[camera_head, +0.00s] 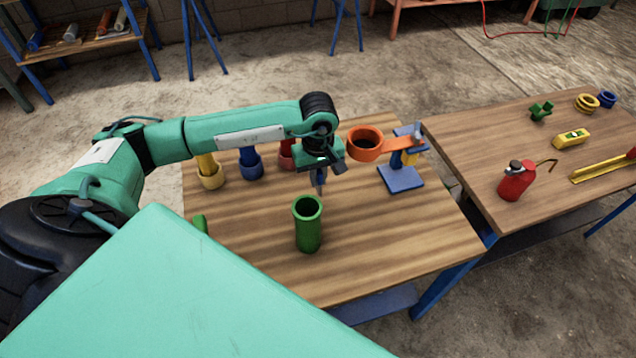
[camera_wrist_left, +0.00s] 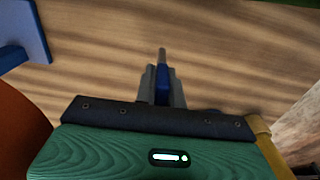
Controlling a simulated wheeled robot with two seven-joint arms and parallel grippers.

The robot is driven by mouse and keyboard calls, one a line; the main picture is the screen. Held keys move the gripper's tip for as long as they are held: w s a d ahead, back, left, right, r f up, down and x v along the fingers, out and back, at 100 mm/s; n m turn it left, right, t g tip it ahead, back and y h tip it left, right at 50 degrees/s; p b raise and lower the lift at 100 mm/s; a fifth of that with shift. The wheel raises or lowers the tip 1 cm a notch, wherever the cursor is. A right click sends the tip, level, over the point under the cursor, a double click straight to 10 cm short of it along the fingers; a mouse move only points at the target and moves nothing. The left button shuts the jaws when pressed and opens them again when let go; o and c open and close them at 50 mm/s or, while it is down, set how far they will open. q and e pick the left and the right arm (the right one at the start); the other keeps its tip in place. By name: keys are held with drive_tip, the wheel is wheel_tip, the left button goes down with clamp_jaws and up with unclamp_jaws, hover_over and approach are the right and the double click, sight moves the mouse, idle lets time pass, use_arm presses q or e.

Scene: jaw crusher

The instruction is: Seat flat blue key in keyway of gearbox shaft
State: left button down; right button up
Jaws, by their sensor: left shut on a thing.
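My left gripper (camera_head: 320,182) points down over the middle of the near wooden table, behind the green tube and left of the orange ring. Its fingers also show in the left wrist view (camera_wrist_left: 162,75), shut on a small blue piece (camera_wrist_left: 162,88), which looks like the flat blue key. A thin grey tip sticks out beyond the blue piece. I cannot make out a gearbox shaft or its keyway for certain. An upright green tube (camera_head: 308,228) stands open-topped on the table in front of the gripper. My right gripper is not in view.
An orange ring (camera_head: 366,150) reaches from a blue stand (camera_head: 401,179), close right of my gripper. Yellow (camera_head: 210,177), blue (camera_head: 250,165) and red (camera_head: 286,155) posts stand behind my arm. The right table holds a red can (camera_head: 516,182) and a yellow level (camera_head: 571,139).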

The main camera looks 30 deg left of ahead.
use_arm(q)
wheel_tip(320, 180, down, 3)
drive_tip(key=shift+r, duration=0.1)
drive_tip(key=shift+f, duration=0.25)
drive_tip(key=c, duration=1.5)
unclamp_jaws()
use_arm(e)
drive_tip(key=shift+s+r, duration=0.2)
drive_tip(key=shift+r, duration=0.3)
use_arm(q)
drive_tip(key=shift+r, duration=0.1)
